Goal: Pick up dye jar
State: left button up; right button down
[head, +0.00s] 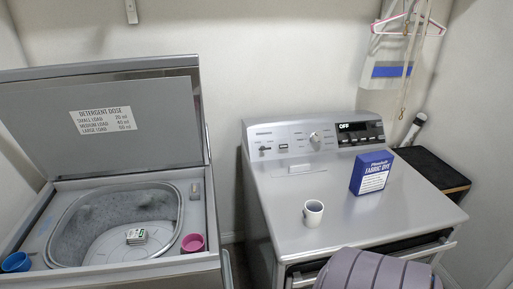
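A small white cup-like container (313,213) with a handle and a dark inside stands upright on the top of the right-hand machine. A blue box (371,173) labelled "FABRIC DYE" stands upright behind it and to its right. I cannot tell for certain whether the white container is the dye jar; nothing else in view looks like one. Neither of my grippers is in view.
The topload washer's lid (120,140) is open. A purple-grey ribbed object (370,270) is at the front. The machine top (410,208) is mostly clear.

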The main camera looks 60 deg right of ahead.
aim_at(313, 209)
jog(key=z, duration=2.25)
